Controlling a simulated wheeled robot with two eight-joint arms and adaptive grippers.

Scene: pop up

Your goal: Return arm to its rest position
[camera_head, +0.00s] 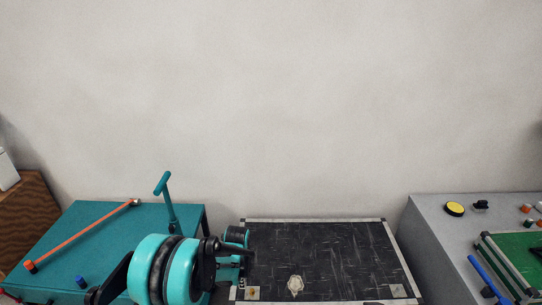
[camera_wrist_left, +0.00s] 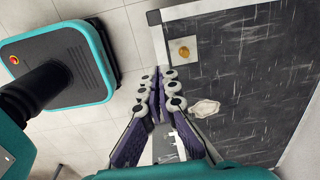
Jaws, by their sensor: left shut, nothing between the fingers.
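My left arm comes in from the lower left of the head view, with teal and black round joints. Its gripper (camera_head: 246,256) is seen partly behind the wrist, at the left edge of the black panel (camera_head: 340,250). In the left wrist view the purple-padded fingers of this gripper (camera_wrist_left: 160,76) come together at the tips, with nothing between them. The fingers are apart from the small pale object (camera_wrist_left: 205,108) on the panel. My right arm and gripper are in neither view.
A teal table (camera_head: 100,235) on the left bears an orange rod (camera_head: 80,236) and a teal T-shaped handle (camera_head: 168,200). A grey console (camera_head: 440,240) with a yellow button (camera_head: 454,208) stands on the right. The wall behind is bare.

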